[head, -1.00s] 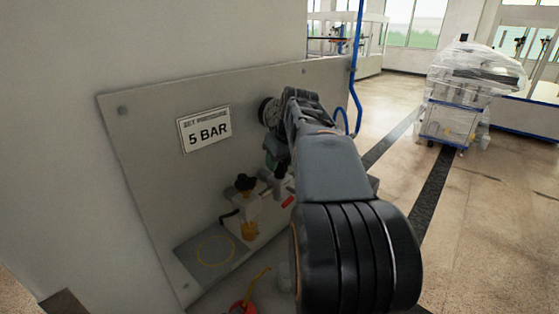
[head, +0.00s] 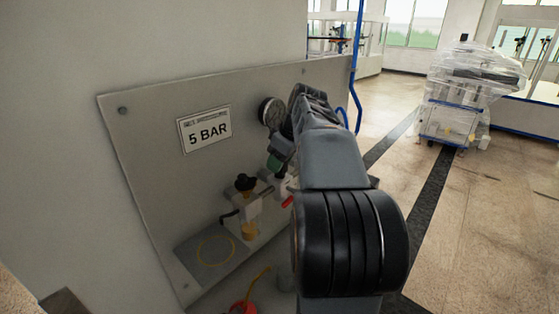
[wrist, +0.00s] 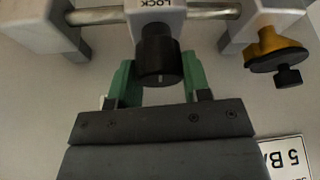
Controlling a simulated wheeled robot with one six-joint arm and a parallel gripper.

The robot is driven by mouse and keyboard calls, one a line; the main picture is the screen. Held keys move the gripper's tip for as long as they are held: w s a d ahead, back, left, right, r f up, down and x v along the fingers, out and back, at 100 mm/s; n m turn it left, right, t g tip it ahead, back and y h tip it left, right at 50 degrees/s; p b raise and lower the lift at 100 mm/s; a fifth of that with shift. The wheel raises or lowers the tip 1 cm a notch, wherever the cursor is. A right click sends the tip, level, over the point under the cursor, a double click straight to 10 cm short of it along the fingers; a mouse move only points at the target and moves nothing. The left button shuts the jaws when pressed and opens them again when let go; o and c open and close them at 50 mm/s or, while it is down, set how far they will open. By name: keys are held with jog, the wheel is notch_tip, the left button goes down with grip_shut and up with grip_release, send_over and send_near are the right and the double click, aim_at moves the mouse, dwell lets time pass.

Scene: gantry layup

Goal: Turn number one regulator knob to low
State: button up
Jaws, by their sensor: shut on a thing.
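A black knob (wrist: 160,62) with a short pale mark on its lower face sits on a white body labelled LOCK (wrist: 155,5) in the wrist view. My gripper (wrist: 160,82) is shut on this knob, one green finger pad on each side. In the head view my gripper (head: 275,163) shows only partly, low on the panel below the gauge, and my arm hides the held knob. No knob number or low mark is readable.
The grey panel (head: 150,150) carries a 5 BAR sign (head: 205,128) and a round gauge (head: 271,112). Left of my gripper stands a unit with a black knob (head: 245,182) and a yellow bowl (head: 249,230). A red lever (head: 288,202) is close below. Open floor lies right.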

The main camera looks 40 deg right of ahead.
jog(key=o, duration=0.9)
jog(key=shift+o, duration=0.2)
jog(key=shift+r, duration=0.1)
jog(key=v, duration=1.3)
jog(key=shift+s+r, duration=0.2)
jog(key=shift+r, duration=0.1)
